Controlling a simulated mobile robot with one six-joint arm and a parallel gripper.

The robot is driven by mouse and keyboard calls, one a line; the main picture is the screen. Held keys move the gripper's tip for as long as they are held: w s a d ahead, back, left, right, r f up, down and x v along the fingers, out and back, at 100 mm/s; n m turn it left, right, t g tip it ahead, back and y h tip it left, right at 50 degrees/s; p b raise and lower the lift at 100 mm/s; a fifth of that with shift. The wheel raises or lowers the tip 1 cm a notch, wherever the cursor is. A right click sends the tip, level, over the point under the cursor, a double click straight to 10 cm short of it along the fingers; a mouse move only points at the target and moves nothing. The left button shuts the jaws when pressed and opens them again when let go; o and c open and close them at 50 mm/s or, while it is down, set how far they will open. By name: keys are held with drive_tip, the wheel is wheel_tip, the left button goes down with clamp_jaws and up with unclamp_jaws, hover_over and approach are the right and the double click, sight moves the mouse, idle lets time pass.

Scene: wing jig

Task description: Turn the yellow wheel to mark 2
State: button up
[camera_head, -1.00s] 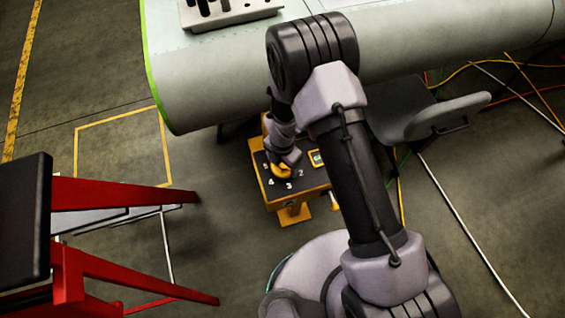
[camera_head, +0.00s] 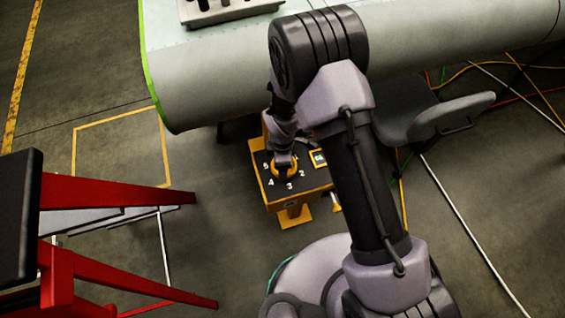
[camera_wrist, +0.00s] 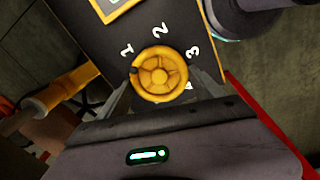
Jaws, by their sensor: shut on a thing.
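The yellow wheel (camera_wrist: 159,72) sits on a dark panel (camera_wrist: 95,45) with white numbers around it. In the wrist view, number 2 is above the wheel, 1 at upper left, 3 at upper right and 4 at lower right. A small dark spot (camera_wrist: 134,71) shows on the wheel's left rim, just below number 1. My gripper (camera_wrist: 161,80) has one finger on each side of the wheel and is shut on it. In the head view my gripper (camera_head: 283,163) stands over the wheel and hides most of it.
The panel tops a yellow box (camera_head: 291,206) on the floor below the grey wing (camera_head: 205,85). A small yellow-framed display (camera_head: 319,158) is beside the wheel. A grey chair (camera_head: 440,115) stands to the right, with red trestle legs (camera_head: 120,193) at left.

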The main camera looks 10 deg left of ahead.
drive_tip(key=m+b, duration=0.1)
drive_tip(key=m, duration=0.2)
drive_tip(key=shift+w+m, duration=0.1)
drive_tip(key=shift+m, duration=0.3)
drive_tip(key=m+b, duration=0.1)
drive_tip(key=m, duration=0.2)
drive_tip(key=shift+w+m, duration=0.1)
drive_tip(key=shift+m, duration=0.2)
drive_tip(key=m+b, duration=0.2)
drive_tip(key=m, duration=0.4)
drive_tip(key=shift+w+d, duration=0.1)
drive_tip(key=shift+m, duration=0.4)
drive_tip(key=o, duration=1.4)
wheel_tip(320, 180, up, 18)
drive_tip(key=p, duration=0.6)
drive_tip(key=shift+f, duration=0.25)
